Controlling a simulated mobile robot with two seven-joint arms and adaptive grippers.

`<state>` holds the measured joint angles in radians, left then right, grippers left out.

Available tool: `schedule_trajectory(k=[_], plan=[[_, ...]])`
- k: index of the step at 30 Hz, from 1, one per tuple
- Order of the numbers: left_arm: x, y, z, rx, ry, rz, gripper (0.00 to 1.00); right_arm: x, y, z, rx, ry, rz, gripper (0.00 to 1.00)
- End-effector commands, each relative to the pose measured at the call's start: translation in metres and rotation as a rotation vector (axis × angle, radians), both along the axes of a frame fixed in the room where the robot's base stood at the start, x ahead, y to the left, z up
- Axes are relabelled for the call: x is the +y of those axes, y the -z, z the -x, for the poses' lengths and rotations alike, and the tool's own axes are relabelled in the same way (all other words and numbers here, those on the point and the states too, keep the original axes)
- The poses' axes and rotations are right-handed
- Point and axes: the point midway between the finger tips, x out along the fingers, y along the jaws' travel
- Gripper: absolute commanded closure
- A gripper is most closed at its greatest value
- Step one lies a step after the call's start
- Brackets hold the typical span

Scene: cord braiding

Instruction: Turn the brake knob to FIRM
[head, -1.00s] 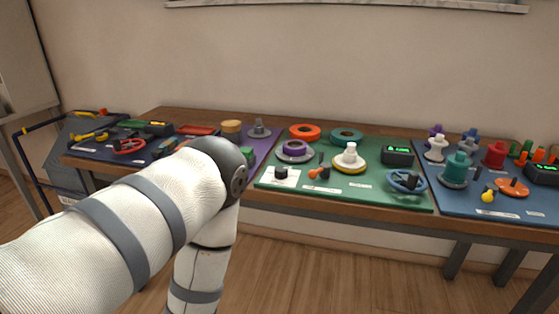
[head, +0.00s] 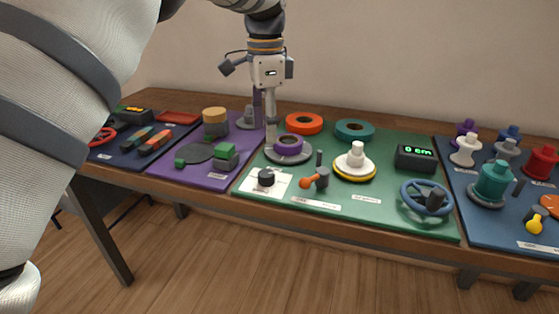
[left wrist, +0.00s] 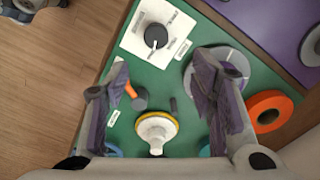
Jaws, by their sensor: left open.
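The brake knob (head: 266,177) is a small black round knob on a white card (head: 281,184), at the front left of the green mat. In the left wrist view the knob (left wrist: 156,36) shows a white pointer line aimed toward the bottom of the picture. The card's lettering is too small to read. My left gripper (head: 266,122) is open and empty, pointing down above the back left of the green mat near the purple ring. In the left wrist view its fingers (left wrist: 162,65) are spread apart, with the knob beyond them. My right gripper is not in view.
The green mat (head: 380,205) also holds an orange-handled crank (head: 315,179), a purple ring on a grey disc (head: 289,148), orange (head: 304,123) and teal (head: 354,130) rings, a white-and-yellow spool (head: 355,163), a display (head: 416,158) and a blue handwheel (head: 427,200).

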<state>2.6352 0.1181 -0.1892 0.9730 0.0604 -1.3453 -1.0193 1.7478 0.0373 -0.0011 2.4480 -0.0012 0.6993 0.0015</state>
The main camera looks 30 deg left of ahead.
Motion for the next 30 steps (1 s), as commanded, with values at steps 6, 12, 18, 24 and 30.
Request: schedule_trajectory(k=[6,12,18,24,30], plan=[[0.0,0.055,0.001,0.006,-0.001,-0.001,0.49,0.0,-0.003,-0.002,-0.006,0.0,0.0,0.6],[0.0,0.097,0.001,0.004,-0.002,-0.001,0.49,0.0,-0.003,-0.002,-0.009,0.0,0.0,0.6],[0.0,0.112,0.001,0.001,-0.001,-0.001,0.49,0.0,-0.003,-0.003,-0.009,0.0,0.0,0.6],[0.0,0.113,0.001,0.001,-0.002,-0.001,0.49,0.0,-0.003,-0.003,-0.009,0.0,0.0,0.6],[0.0,0.112,0.001,0.001,-0.002,-0.001,0.92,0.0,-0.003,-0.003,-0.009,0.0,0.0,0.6]])
